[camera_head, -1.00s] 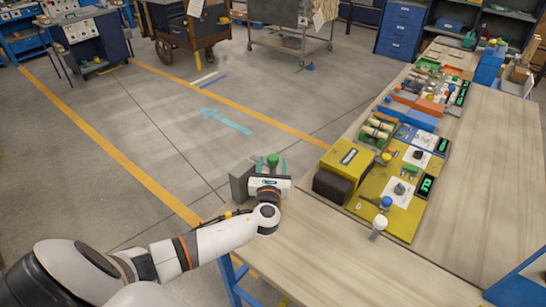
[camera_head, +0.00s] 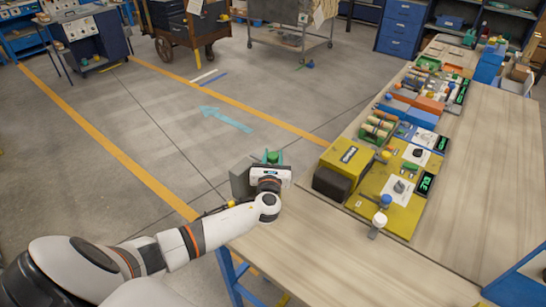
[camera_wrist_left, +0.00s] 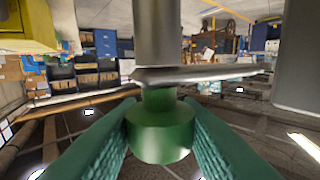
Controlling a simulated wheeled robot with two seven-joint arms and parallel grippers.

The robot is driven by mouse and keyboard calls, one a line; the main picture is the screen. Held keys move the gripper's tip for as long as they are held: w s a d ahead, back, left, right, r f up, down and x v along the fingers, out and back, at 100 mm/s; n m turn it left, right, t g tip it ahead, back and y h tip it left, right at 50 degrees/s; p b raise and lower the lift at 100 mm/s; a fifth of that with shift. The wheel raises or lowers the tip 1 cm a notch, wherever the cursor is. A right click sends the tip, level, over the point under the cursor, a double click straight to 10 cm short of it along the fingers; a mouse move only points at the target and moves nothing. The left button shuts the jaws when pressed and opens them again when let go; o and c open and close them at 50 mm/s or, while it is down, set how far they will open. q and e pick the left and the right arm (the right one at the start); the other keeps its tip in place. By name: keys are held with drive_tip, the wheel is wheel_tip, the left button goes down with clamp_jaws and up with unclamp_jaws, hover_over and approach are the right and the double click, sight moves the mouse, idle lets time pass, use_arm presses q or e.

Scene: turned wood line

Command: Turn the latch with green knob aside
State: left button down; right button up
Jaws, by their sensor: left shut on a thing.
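The green knob (camera_head: 272,157) is near the table's left corner, beyond my left wrist in the head view. In the left wrist view the knob (camera_wrist_left: 160,135) is a green cylinder on a narrower green neck, against a flat grey metal bar (camera_wrist_left: 195,73). A metal cylinder (camera_wrist_left: 161,35) stands above the bar in that view. My left gripper (camera_wrist_left: 160,150) has its two green ribbed fingers on either side of the knob and is shut on it. In the head view the gripper (camera_head: 273,160) hides most of the latch. My right gripper is not in view.
A grey block (camera_head: 240,181) stands close to the left of the gripper. A yellow box (camera_head: 347,160) with a dark front and a yellow board (camera_head: 407,218) with knobs sit on the wooden table (camera_head: 330,258) to the right. The table's near part is clear.

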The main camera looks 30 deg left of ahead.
use_arm(q)
drive_tip(key=shift+m+t+h, duration=0.4)
drive_tip(key=shift+m+h, duration=0.3)
drive_tip(key=shift+h, duration=0.3)
drive_tip(key=c, duration=1)
unclamp_jaws()
drive_tip(key=shift+c, duration=0.2)
drive_tip(key=b+v, duration=0.2)
drive_tip(key=v, duration=1)
drive_tip(key=shift+s, duration=0.1)
